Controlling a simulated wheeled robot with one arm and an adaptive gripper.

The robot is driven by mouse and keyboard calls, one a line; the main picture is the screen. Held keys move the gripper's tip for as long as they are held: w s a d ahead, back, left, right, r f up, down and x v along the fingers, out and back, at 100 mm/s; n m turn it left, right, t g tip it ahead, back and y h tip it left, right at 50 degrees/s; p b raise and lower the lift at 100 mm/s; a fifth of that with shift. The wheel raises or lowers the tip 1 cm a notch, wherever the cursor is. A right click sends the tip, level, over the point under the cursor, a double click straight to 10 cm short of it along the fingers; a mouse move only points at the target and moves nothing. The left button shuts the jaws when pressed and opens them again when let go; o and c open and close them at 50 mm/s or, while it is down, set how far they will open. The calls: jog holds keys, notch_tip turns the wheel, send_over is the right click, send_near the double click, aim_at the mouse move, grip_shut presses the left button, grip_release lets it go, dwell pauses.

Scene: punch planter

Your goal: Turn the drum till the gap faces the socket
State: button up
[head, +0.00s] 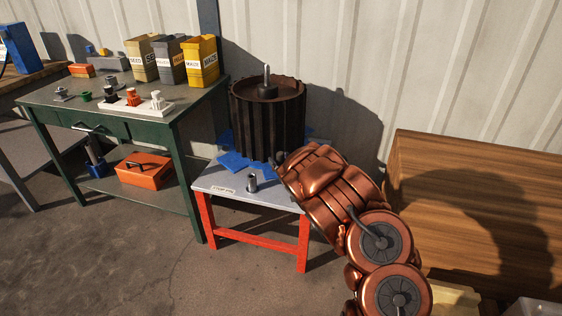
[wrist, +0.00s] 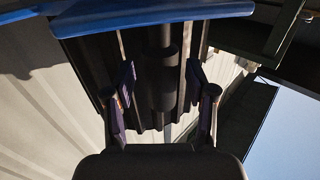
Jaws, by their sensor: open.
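The drum (head: 268,118) is a dark brown, ribbed upright cylinder on a small grey-topped table, with a hub and a short metal shaft on top. It fills the middle of the wrist view (wrist: 95,65) as dark ribs with light slits. A short grey metal cylinder (head: 252,184), possibly the socket, stands on the table in front of the drum. My gripper (wrist: 160,78) is open, its fingers on either side of a dark rod with a thicker sleeve (wrist: 162,80); I cannot tell contact. In the head view my arm hides the gripper's fingers. Which slit is the gap is unclear.
The small table (head: 215,182) has red legs and blue pieces (head: 233,161) around the drum. A green workbench (head: 55,98) with seed bags (head: 203,60) stands left. A wooden box (head: 480,170) stands right. Open floor lies in front.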

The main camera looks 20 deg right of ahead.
jog(key=shift+s, duration=0.1)
jog(key=s, duration=1.1)
jog(key=shift+s+d, duration=0.35)
jog(key=shift+s, duration=0.05)
jog(key=shift+r, duration=0.1)
jog(key=s+d+r+m+g+h+p, duration=0.15)
jog(key=d+r+g+h+p, duration=0.3)
jog(key=r+p, duration=0.55)
jog(key=s+a+r+m+g+h+p, duration=0.2)
jog(key=s+r+g+p, duration=0.3)
jog(key=r, duration=0.5)
jog(key=s+a+r+n+g+y+p, duration=0.1)
jog(key=s+a+r+g+p, duration=0.2)
jog(key=s, duration=0.9)
jog(key=s+a+r+n+g+y+p, duration=0.1)
jog(key=s+a+r+g+p, duration=0.3)
jog(key=s+a+r+p, duration=0.4)
jog(key=s+a+r+n+g+y+p, duration=0.1)
jog(key=s+a+r+g+y+p, duration=0.2)
jog(key=s+a+r, duration=0.7)
jog(key=s+r+p, duration=0.2)
jog(key=s, duration=0.5)
jog(key=shift+a, duration=0.35)
